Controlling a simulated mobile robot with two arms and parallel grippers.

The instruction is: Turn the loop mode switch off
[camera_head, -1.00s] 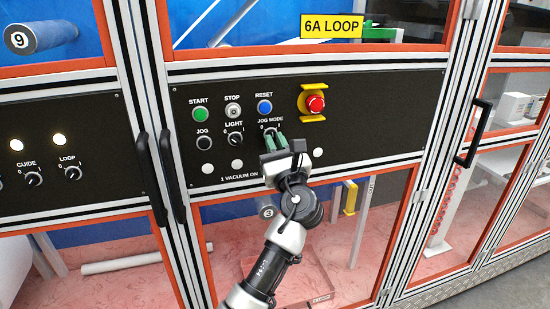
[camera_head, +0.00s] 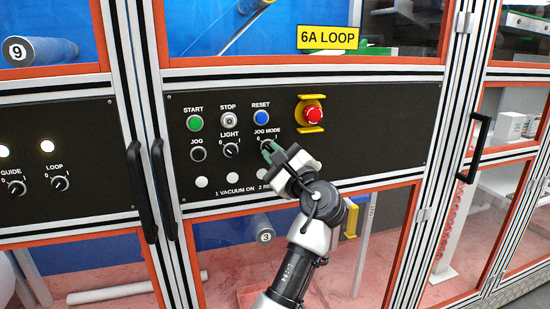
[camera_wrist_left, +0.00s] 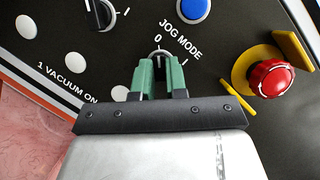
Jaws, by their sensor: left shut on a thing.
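The switch at my left gripper (camera_head: 268,149) is a black rotary knob labelled JOG MODE (camera_head: 267,143), with 0 and 1 marks, on the black panel. In the left wrist view, the green fingers (camera_wrist_left: 162,75) are shut on this knob (camera_wrist_left: 160,55), one on each side. The fingers hide most of it; its pointer seems turned toward the 0 mark, but I cannot be sure. No label reads "loop mode". A separate knob labelled LOOP (camera_head: 56,184) is on the left panel, and a yellow sign (camera_head: 328,37) reads 6A LOOP. My right gripper is not in view.
A red emergency stop (camera_head: 314,115) on a yellow mount is to the right of the knob. A blue RESET button (camera_head: 261,118) is just above, and a LIGHT knob (camera_head: 230,150) is to the left. Black door handles (camera_head: 148,190) stick out further left.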

